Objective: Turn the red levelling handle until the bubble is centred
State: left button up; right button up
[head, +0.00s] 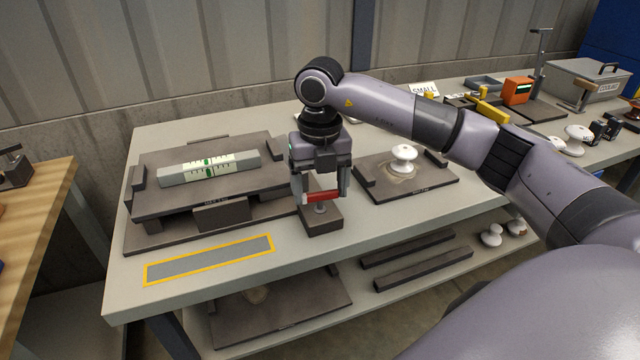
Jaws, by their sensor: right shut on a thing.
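The red levelling handle (324,197) sits on a small dark block (320,222) near the table's front edge. My right gripper (322,196) points down and is shut on the handle, one finger at each side. A level with a white scale (208,168) lies on the dark levelling plate (222,190) to the left of it. A green bubble shows near the middle of the scale; it is too small to tell whether it is exactly centred. My left gripper does not show.
A dark tray with a white insulator (403,158) stands right of my right gripper. A yellow-framed grey strip (210,260) marks the table's front left. More insulators (578,138), an orange device (517,91) and a grey box (588,80) stand at the far right.

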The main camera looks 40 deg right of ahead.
aim_at(320, 192)
jog(key=shift+r, duration=0.1)
jog(key=o, duration=1)
jog(key=shift+r, duration=3.6)
